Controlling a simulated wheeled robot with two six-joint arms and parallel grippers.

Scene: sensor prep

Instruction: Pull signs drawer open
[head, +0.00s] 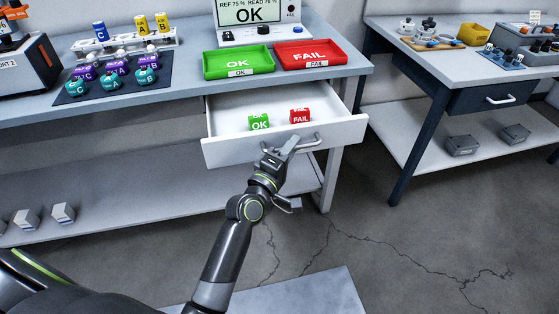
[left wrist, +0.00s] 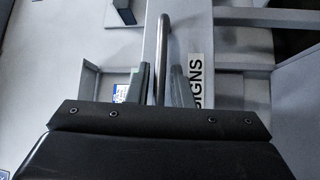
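The signs drawer (head: 228,152) is a white drawer under the left workbench, and it stands pulled out. A green OK block (head: 259,122) and a red FAIL block (head: 300,116) lie inside it. Its metal bar handle (head: 308,143) is on the front. My left gripper (head: 279,152) is at the left part of this handle. A SIGNS label (left wrist: 196,80) is beside the right finger. My right gripper is not in view.
A green OK tray (head: 238,63) and a red FAIL tray (head: 311,55) sit on the bench above the drawer. A second bench (head: 450,70) with a closed dark drawer (head: 492,97) stands to the right. The floor between the benches is clear.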

